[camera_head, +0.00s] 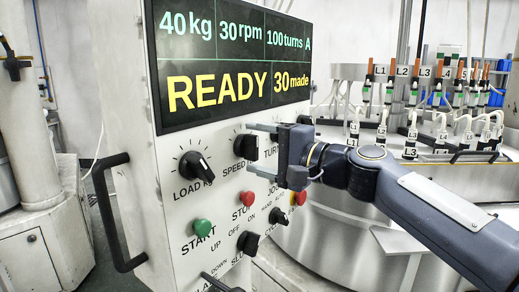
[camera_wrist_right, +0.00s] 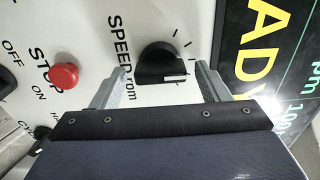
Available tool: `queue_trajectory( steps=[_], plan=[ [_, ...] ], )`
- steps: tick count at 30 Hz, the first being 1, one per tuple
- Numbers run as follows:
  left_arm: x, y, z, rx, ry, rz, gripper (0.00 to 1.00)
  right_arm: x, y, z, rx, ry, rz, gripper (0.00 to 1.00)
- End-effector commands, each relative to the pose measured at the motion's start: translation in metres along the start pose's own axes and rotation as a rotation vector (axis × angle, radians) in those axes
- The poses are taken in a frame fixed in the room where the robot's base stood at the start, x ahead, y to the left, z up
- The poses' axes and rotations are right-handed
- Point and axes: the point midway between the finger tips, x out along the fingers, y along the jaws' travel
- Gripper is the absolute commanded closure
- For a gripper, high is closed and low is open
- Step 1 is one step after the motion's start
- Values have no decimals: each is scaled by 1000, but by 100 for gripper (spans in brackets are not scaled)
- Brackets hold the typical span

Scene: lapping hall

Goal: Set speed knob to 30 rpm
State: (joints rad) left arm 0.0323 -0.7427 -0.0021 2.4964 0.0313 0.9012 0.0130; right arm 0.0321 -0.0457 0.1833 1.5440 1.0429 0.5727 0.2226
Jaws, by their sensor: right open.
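My right gripper (camera_head: 262,149) is open in front of the panel, one finger above and one below the knob in the head view. In the right wrist view the fingers (camera_wrist_right: 161,72) stand on either side of the knob, apart from it. The display (camera_head: 240,62) reads 40 kg, 30 rpm, 100 turns, READY, 30 made. My left gripper is not in view.
The load knob (camera_head: 195,166) is left of the speed knob. A green start button (camera_head: 203,227), a red stop button (camera_head: 243,214) and a black selector (camera_head: 248,243) sit below. A black handle (camera_head: 113,215) juts out at the panel's left edge. Labelled hoses stand behind at right.

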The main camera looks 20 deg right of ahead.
Motion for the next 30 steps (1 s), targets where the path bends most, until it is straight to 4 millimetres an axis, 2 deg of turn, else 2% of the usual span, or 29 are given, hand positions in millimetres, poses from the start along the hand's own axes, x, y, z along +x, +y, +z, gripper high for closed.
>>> queue_trajectory(
  steps=[7,15,21,30],
  plan=[
    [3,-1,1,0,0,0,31,-7,1,0,-2,2,-1,31],
    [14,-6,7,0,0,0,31,-52,2,0,-2,4,-2,31],
    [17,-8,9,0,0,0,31,-75,1,0,-1,2,-1,31],
    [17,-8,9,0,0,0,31,-78,0,0,0,0,1,31]
  ],
)
